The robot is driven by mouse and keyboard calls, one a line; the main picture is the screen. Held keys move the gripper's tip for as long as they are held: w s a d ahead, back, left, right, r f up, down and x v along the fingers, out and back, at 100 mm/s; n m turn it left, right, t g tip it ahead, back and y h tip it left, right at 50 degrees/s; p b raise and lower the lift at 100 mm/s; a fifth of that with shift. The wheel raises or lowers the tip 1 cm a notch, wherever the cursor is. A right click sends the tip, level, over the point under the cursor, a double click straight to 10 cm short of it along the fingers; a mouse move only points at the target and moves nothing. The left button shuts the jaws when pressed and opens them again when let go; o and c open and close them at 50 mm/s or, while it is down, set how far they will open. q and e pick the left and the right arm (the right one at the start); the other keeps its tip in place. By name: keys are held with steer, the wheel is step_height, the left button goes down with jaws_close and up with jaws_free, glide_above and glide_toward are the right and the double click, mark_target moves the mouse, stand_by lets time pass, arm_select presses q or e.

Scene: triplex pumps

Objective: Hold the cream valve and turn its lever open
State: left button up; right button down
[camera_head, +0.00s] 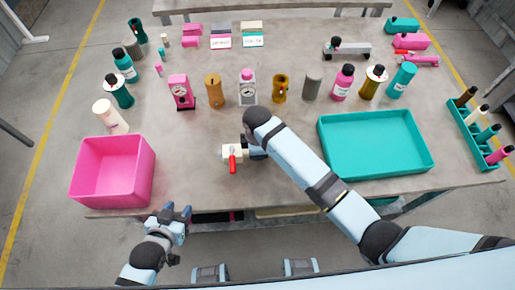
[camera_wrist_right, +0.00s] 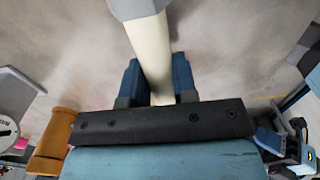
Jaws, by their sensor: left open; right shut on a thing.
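The cream valve (camera_head: 229,150) is near the front middle of the table, with its red lever (camera_head: 232,164) pointing toward the front edge. My right gripper (camera_head: 256,152) is at the right side of the valve and shut on it. In the right wrist view the cream valve body (camera_wrist_right: 149,50) runs between the two blue fingers of that gripper (camera_wrist_right: 156,72); the lever is not visible there. My left gripper (camera_head: 178,212) is open and empty at the table's front edge, to the left of and nearer than the valve, apart from it.
A pink bin (camera_head: 113,172) stands left of the valve, and a teal tray (camera_head: 376,143) lies to the right. A row of bottles, gauges and cylinders stands behind, including an orange cylinder (camera_head: 214,92). The table between the pink bin and the valve is clear.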

arm_select(q)
steer(key=shift+f, duration=0.3)
arm_select(e)
steer(key=shift+f, duration=0.8)
stand_by(0.7)
arm_select(q)
steer(key=m+h, duration=0.2)
steer(key=m, duration=0.7)
glide_toward(237, 158)
steer(key=s+a+r, duration=0.1)
steer(key=s+a, duration=0.2)
steer(key=d+r+m+h, duration=0.1)
steer(key=d+r+m, duration=0.25)
steer(key=m, duration=0.35)
steer(key=s+a+f+m+t+y, duration=0.1)
steer(key=s+a+f+m+t, duration=0.1)
steer(key=s+f+m+t, duration=0.5)
steer(key=w+d+g, duration=0.1)
steer(key=w, duration=0.3)
steer(key=w+d+f+m+g, duration=0.1)
steer(key=w, duration=0.4)
steer(key=w+d+m+g, duration=0.1)
steer(key=w+d, duration=0.1)
steer(key=w, duration=0.3)
steer(key=shift+f, duration=0.2)
